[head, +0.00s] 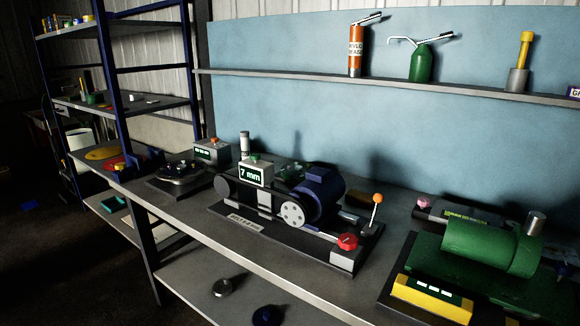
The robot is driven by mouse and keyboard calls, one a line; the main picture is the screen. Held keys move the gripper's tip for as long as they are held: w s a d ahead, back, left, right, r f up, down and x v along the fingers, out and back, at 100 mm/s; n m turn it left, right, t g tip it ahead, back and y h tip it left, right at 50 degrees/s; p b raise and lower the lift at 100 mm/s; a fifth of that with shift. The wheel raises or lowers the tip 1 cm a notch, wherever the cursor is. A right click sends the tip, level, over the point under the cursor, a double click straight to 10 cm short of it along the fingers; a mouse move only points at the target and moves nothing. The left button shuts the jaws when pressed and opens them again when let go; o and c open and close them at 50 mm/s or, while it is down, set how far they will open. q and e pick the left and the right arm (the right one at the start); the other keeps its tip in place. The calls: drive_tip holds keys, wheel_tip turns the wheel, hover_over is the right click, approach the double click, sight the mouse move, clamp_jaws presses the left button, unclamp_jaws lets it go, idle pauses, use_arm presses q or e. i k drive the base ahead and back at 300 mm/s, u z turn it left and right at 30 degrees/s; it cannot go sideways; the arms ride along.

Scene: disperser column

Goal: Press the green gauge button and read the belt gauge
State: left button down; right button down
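The belt gauge (256,174) is a grey box in the middle of the bench. Its dark display reads "7 mm" in light digits. The green gauge button (254,157) is a small cap on top of the box; whether it is pressed in I cannot tell. The gauge sits just above a dark belt drive, behind its light grey pulley (292,214) and left of a blue motor (319,190). Neither of my grippers shows in the head view.
A red knob (347,241) and an orange-tipped lever (376,199) stand right of the drive. A second grey box (212,150) with an orange button is behind left. A green machine (485,247) fills the bench's right. Bare bench (190,208) lies front left.

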sight(255, 157)
drive_tip(key=z, duration=0.45)
drive_tip(key=k, duration=0.95)
drive_tip(key=u, duration=0.1)
drive_tip(key=i, duration=0.5)
drive_tip(key=u, duration=0.95)
drive_tip(key=i, duration=0.85)
drive_tip(key=z, duration=0.7)
drive_tip(key=i, duration=0.75)
drive_tip(key=z, duration=0.8)
